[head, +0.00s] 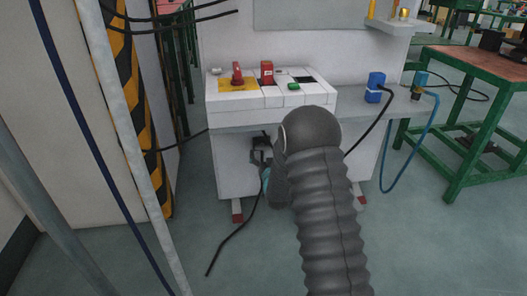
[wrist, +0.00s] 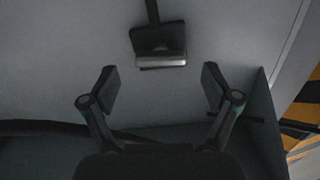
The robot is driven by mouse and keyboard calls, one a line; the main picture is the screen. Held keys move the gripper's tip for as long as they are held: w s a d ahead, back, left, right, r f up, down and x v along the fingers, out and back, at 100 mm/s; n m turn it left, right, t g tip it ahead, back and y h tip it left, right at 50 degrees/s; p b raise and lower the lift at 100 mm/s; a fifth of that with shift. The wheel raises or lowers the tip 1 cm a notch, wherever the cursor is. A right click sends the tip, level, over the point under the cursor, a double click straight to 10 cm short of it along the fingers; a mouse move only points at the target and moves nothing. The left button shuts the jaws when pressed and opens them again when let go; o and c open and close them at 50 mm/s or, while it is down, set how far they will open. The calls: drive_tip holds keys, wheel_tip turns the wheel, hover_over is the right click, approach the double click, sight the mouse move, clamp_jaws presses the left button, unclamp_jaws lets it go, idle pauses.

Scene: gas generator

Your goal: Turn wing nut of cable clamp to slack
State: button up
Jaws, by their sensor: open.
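In the wrist view, a dark block with a pale metallic front edge (wrist: 160,58) sits on the grey panel, with a dark strip running up from it. It looks like the cable clamp; its wing nut cannot be made out. My gripper (wrist: 161,83) is open and empty. Its two fingers are apart, below and to either side of the block, and do not appear to touch it. In the head view, my gripper (head: 262,160) is by the front of the white cabinet (head: 234,155), under the control panel, partly hidden by my arm. The clamp cannot be clearly told apart there.
A black cable (head: 232,237) hangs below my gripper to the floor. Another dark cable (wrist: 40,127) crosses the lower left of the wrist view. The sloped control panel (head: 320,103) juts out above. A green-framed table (head: 460,125) stands right; a striped post (head: 144,110) stands left.

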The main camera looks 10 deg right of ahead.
sight(263, 150)
drive_tip(key=shift+w, duration=1.55)
drive_tip(key=c, duration=1.1)
drive_tip(key=shift+n, duration=0.8)
drive_tip(key=shift+c, duration=0.2)
drive_tip(key=o, duration=1.1)
drive_tip(key=shift+o, duration=0.2)
drive_tip(key=shift+s, duration=0.1)
